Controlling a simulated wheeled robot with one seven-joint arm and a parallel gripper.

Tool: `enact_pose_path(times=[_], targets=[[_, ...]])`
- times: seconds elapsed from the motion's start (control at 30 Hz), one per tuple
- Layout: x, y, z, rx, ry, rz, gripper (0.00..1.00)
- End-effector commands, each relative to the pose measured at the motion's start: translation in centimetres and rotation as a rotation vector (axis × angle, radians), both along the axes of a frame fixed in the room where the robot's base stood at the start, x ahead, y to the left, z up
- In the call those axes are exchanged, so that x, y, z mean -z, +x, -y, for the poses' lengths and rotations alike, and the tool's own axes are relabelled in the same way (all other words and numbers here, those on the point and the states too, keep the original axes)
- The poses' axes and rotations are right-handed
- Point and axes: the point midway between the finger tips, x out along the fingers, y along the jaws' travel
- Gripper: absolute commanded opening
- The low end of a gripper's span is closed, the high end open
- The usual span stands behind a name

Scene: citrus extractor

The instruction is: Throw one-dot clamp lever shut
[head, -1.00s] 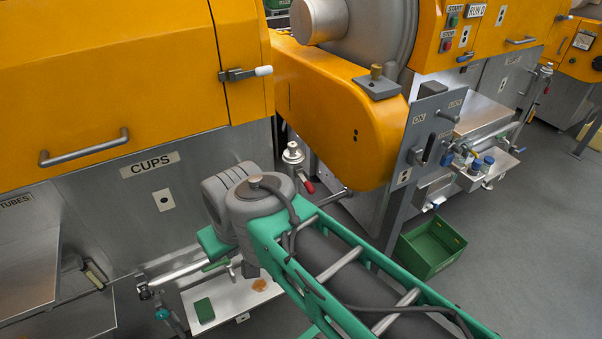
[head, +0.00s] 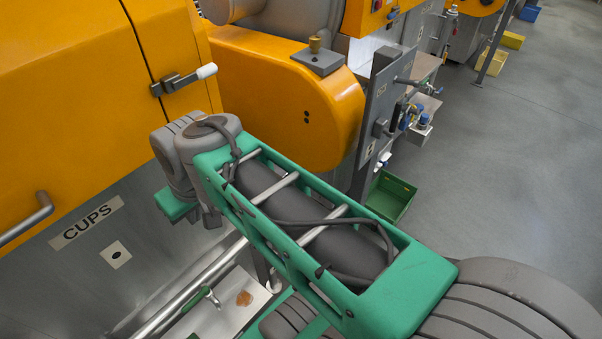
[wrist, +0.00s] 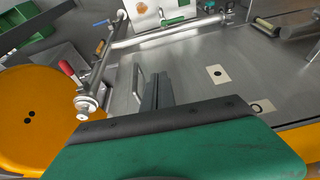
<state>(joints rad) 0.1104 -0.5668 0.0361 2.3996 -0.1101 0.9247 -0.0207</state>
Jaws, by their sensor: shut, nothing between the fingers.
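A plate with one dot (head: 115,254) is on the steel panel below the CUPS label, and it also shows in the wrist view (wrist: 217,75). A clamp lever with a white knob (head: 190,78) sticks out from the orange cover's edge, above and beyond my gripper (head: 211,218). In the wrist view a red-handled lever (wrist: 68,69) sits beside a round metal fitting (wrist: 86,103), left of my gripper (wrist: 157,82). I cannot tell which lever the one dot marks. My gripper is shut and empty, close to the panel; a thin pale bar (wrist: 137,85) shows beside its fingers.
A steel pipe (wrist: 165,36) runs along the panel above a white tray (head: 222,315) with an orange stain. A green crate (head: 390,196) is on the floor; open floor lies right.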

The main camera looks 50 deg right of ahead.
Motion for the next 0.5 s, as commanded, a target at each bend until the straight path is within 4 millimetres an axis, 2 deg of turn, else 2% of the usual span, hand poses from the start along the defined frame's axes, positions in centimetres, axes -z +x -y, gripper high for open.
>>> enact_pose_path(times=[0.07, 0.13, 0.17, 0.23, 0.27, 0.3, 0.4, 0.5], targets=[[-0.5, 2.6, 2.7, 0.006, 0.033, -0.027, 0.0], [-1.0, 4.9, 6.5, -0.005, 0.075, -0.044, 0.0], [-1.0, 5.7, 8.5, -0.011, 0.095, -0.049, 0.0], [-0.9, 6.6, 14.0, -0.027, 0.138, -0.05, 0.0], [-0.7, 6.6, 16.5, -0.034, 0.156, -0.048, 0.0], [-0.4, 6.1, 19.9, -0.044, 0.176, -0.039, 0.0], [0.7, 3.5, 27.3, -0.071, 0.215, -0.014, 0.0], [1.7, 0.4, 32.0, -0.095, 0.234, 0.011, 0.0]])
